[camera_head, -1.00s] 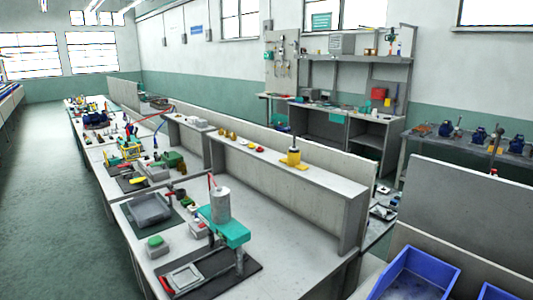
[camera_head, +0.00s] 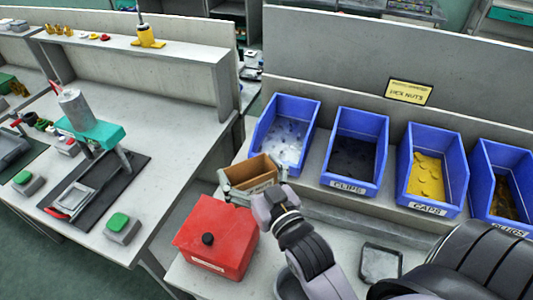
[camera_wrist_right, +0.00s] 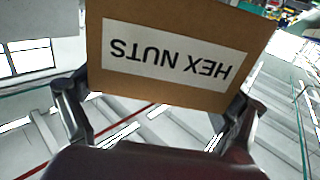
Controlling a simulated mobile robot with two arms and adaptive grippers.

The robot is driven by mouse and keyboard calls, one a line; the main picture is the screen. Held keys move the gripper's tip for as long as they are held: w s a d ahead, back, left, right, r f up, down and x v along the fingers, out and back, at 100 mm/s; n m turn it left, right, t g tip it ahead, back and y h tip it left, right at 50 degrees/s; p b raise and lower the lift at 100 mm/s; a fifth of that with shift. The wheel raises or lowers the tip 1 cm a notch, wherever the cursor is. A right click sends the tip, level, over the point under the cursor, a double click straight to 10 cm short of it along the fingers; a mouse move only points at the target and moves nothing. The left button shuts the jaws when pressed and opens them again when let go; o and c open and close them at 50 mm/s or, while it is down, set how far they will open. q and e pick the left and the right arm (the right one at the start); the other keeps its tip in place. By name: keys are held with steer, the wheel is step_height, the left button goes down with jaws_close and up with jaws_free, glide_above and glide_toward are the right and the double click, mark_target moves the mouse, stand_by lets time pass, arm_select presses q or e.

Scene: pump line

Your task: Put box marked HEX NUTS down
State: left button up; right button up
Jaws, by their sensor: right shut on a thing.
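The box marked HEX NUTS (camera_head: 251,173) is a small brown open-topped box with a white label. In the head view it is left of centre, in front of the leftmost blue bin. My right gripper (camera_head: 268,200) is shut on it from the near side. In the right wrist view the box (camera_wrist_right: 178,85) sits between the two fingers, its label upside down. I cannot tell whether its underside touches anything. My left gripper is not in view.
Several blue bins (camera_head: 352,187) line the bench, labelled CLIPS and CAPS among others. A shallow grey tray (camera_head: 380,262) lies right of my arm. A yellow sign (camera_head: 409,92) hangs behind.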

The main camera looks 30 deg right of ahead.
mark_target(256, 187)
steer(key=s+f, duration=0.1)
steer(key=s, duration=0.1)
steer(key=s+f, duration=0.1)
steer(key=s, duration=0.2)
steer(key=s+f, duration=0.1)
steer(key=s, duration=0.2)
